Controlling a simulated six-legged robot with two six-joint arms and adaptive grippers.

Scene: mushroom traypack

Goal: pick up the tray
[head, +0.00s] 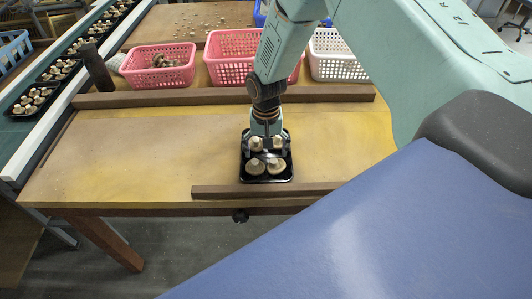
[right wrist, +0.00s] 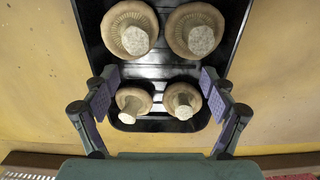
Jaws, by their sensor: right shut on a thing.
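The black tray (head: 266,180) lies on the yellow-topped table in the head view, with several brown-capped mushrooms (head: 256,166) in it. My right gripper (head: 267,138) reaches down from above at the tray's far end. In the right wrist view the tray (right wrist: 160,70) holds mushrooms (right wrist: 131,29) with stems up. There the two padded fingers of my right gripper (right wrist: 160,84) stand on either side of the tray's narrow end, shut on it. I cannot tell whether the tray is clear of the table. My left gripper is not in view.
A brown wooden rail (head: 225,97) runs behind the tray and a shorter one (head: 262,190) along the front edge. Pink baskets (head: 158,66) and a white basket (head: 335,58) stand behind. Filled trays line the conveyor (head: 35,100) at left. The table's left half is clear.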

